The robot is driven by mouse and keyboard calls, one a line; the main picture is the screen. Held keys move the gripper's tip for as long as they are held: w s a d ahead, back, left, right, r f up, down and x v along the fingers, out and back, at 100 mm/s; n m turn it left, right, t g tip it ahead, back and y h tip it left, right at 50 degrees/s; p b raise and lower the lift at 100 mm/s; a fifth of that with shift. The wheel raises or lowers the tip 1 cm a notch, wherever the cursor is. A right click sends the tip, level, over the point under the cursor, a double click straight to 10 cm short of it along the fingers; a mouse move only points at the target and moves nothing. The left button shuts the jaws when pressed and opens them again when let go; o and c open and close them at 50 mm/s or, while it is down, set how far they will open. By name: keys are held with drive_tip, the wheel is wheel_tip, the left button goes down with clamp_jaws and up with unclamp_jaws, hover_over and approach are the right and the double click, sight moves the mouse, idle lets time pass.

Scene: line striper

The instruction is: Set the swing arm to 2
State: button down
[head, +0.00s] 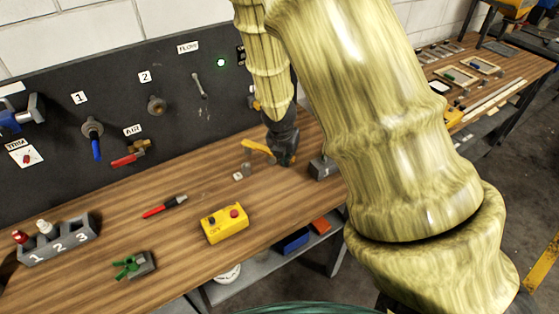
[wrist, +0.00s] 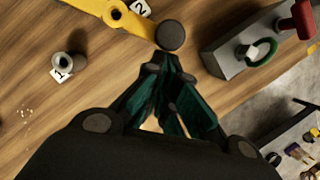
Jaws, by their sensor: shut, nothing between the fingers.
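The swing arm (head: 258,147) is a yellow bar on the bench. In the wrist view the swing arm (wrist: 122,17) enters from the top left and ends at a round dark knob (wrist: 170,36). A white label 2 (wrist: 140,8) lies beside the bar at the top edge. A white label 1 (wrist: 62,76) lies beside a short grey post (wrist: 70,65), away from the bar. My gripper (head: 284,160) is down near the knob end. In the wrist view my gripper (wrist: 168,74) is shut and empty, its fingertips just short of the knob; contact cannot be told.
A grey block (head: 323,168) stands right of my gripper; the wrist view shows a grey box (wrist: 250,40) with a green ring and red handle. A yellow button box (head: 225,223) and red marker (head: 165,206) lie nearer. The dark panel (head: 60,110) stands behind.

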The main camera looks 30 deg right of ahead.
drive_tip(key=shift+w+d+r+n, duration=0.1)
drive_tip(key=shift+d+n, duration=0.2)
drive_tip(key=shift+d, duration=0.1)
idle(0.3)
drive_tip(key=s+a+r+p, duration=0.1)
drive_tip(key=s+a+r, duration=0.3)
drive_tip(key=r, duration=0.6)
drive_tip(key=shift+s+a, duration=0.15)
drive_tip(key=shift+a, duration=0.55)
drive_tip(key=shift+r, duration=0.1)
idle(0.4)
